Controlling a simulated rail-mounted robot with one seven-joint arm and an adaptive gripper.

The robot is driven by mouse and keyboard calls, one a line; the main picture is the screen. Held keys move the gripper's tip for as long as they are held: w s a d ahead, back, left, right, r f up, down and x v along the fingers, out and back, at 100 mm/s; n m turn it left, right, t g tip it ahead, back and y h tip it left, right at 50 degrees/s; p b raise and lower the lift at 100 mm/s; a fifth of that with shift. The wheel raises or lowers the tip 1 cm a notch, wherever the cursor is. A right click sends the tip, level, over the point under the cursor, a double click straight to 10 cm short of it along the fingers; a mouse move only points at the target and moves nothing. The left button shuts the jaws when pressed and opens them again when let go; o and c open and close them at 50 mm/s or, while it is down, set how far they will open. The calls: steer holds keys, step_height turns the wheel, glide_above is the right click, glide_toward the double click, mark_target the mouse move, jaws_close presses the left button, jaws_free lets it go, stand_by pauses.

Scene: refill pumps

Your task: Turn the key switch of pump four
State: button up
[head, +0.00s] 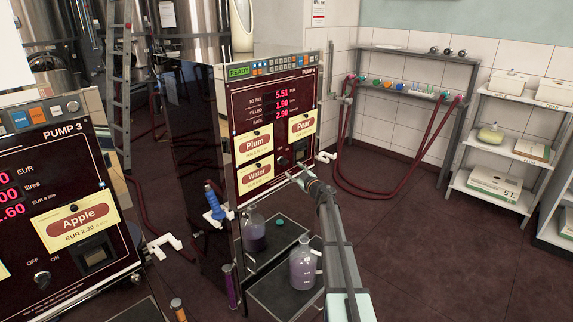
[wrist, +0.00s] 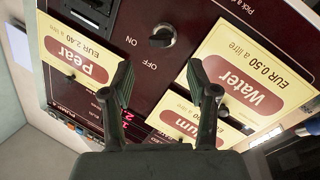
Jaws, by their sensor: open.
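Pump four (head: 233,121) stands in the middle of the head view, with a dark red front panel and a lit READY display. Its dark round key switch (wrist: 163,35) shows at the top of the wrist view, beside the printed words ON and OFF. The key switch also shows low on the panel in the head view (head: 283,161). My gripper (head: 299,176) is in front of the lower right of the panel. In the wrist view my gripper (wrist: 160,80) is open and empty, its fingers apart below the key switch. The switch lies beyond the fingertips, untouched.
Yellow Plum (head: 256,143), Pear (head: 302,127) and Water (head: 256,175) cards surround the switch. Bottles (head: 304,264) stand below the panel under my arm. Pump three (head: 60,205) is at the left. The floor at the right is open before a hose rack (head: 410,92) and shelves.

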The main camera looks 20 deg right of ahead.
mark_target(286, 164)
steer(key=w, duration=0.5)
steer(key=w+a, duration=0.1)
steer(key=w, duration=0.1)
steer(key=shift+w+p, duration=0.25)
steer(key=shift+p, duration=0.1)
jaws_close()
